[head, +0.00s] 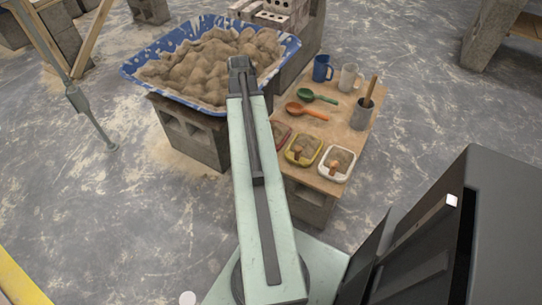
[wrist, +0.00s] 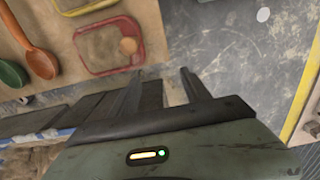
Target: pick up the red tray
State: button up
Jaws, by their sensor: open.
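The red tray (wrist: 138,60) lies on the wooden board in the wrist view, with sandy material and a small orange-brown rounded piece in it. In the head view the red tray (head: 287,130) is partly hidden behind my arm. My gripper (wrist: 161,75) is open and empty in the wrist view. In the head view the fingers are hidden.
A yellow tray (head: 291,157) and a white tray (head: 325,175) stand beside it. Orange (head: 309,111) and green (head: 317,96) scoops, mugs and a grey pot (head: 361,115) share the board. A blue tub (head: 139,83) heaped with mortar stands left on blocks.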

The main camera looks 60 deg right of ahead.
jog(key=s+d+f+b, duration=0.1)
jog(key=s+d+f, duration=0.3)
jog(key=s, duration=0.1)
jog(key=shift+d+b, duration=0.1)
jog(key=shift+b, duration=0.3)
jog(key=shift+s+d, duration=0.25)
jog(key=f+b, duration=0.8)
jog(key=shift+w, duration=0.2)
jog(key=shift+r, duration=0.2)
grip_shut()
